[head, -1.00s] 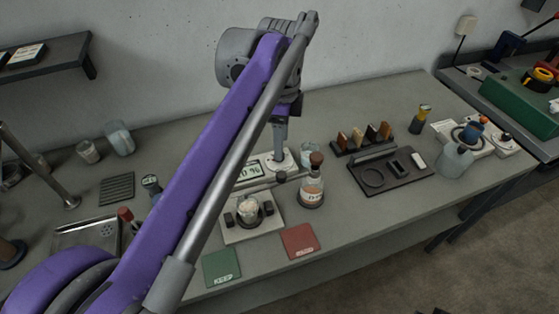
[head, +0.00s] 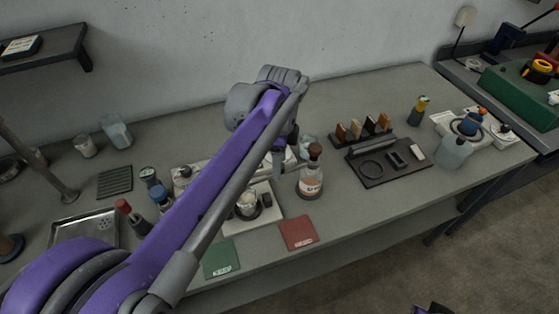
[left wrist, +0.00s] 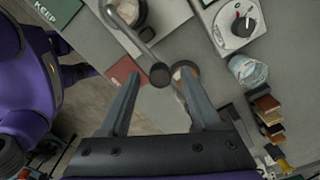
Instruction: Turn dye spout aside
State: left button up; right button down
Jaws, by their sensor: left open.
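A grey bent tube, which looks like the dye spout (left wrist: 137,42), shows in the left wrist view. It runs from beside a small cup (left wrist: 130,12) to a dark round end, close to a stoppered bottle (left wrist: 185,72). In the head view the bottle (head: 311,184) stands upright with orange-brown contents, and my arm hides the spout. My left gripper (left wrist: 160,98) is open and empty, its fingers pointing down over the bench. The spout's dark end and the bottle appear between and beyond the fingertips. In the head view the gripper (head: 279,162) is partly hidden behind its arm, just left of the bottle.
A green mat (head: 221,259) and a red mat (head: 298,233) lie at the bench's front. A dial unit (left wrist: 238,24) and a glass beaker (left wrist: 248,70) are near the bottle. A dark tray (head: 395,172) and colored sample blocks (head: 363,129) stand to the right.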

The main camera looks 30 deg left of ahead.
pick_arm(q)
grip_shut()
dwell(1.4)
